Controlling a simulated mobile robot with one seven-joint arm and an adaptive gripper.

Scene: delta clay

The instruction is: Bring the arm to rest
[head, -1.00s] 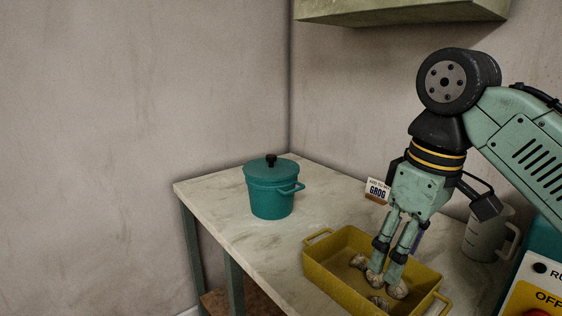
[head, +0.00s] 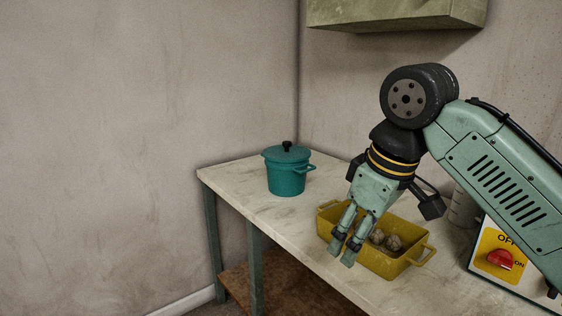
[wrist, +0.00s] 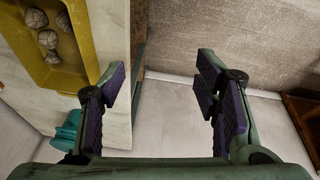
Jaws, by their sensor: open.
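My gripper (head: 342,250) is open and empty in the head view, in front of the near left side of the yellow tray. In the wrist view the two fingers of my gripper (wrist: 165,88) stand wide apart with nothing between them. The yellow tray (head: 402,266) holds several pale round lumps (head: 386,240). The tray also shows at the upper left of the wrist view (wrist: 92,55), with the lumps (wrist: 48,38) inside it. My arm is bent, with its forearm reaching in from the right of the head view.
A teal lidded pot (head: 286,178) stands on the pale table (head: 238,178), back left of the tray. A control box with a red switch (head: 499,260) is at the right. A cabinet (head: 395,14) hangs above. Open floor shows beyond the table edge in the wrist view.

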